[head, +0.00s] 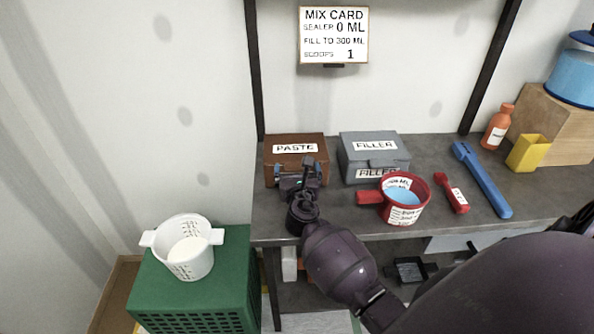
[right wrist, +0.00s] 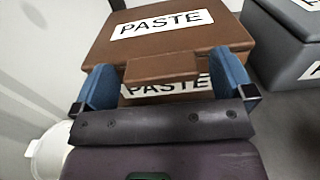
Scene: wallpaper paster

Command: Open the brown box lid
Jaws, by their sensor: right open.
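The brown box (head: 297,141) with a PASTE label on its lid stands on the left end of the grey bench. Its lid is shut. In the right wrist view the lid (right wrist: 172,38) has a brown tab (right wrist: 161,67) at its front edge, above a second PASTE label that is partly hidden. My right gripper (head: 299,172) is at the front of the box. In the right wrist view its blue fingers (right wrist: 165,82) are open, one on each side of the tab. I cannot tell whether they touch the box. My left gripper is not in view.
A grey FILLER box (head: 373,148) stands close on the right. A red measuring cup (head: 414,211) with blue contents, a red scoop (head: 451,193) and a blue tool (head: 482,180) lie further right. A white jug (head: 185,249) stands on a green crate (head: 232,256) at left.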

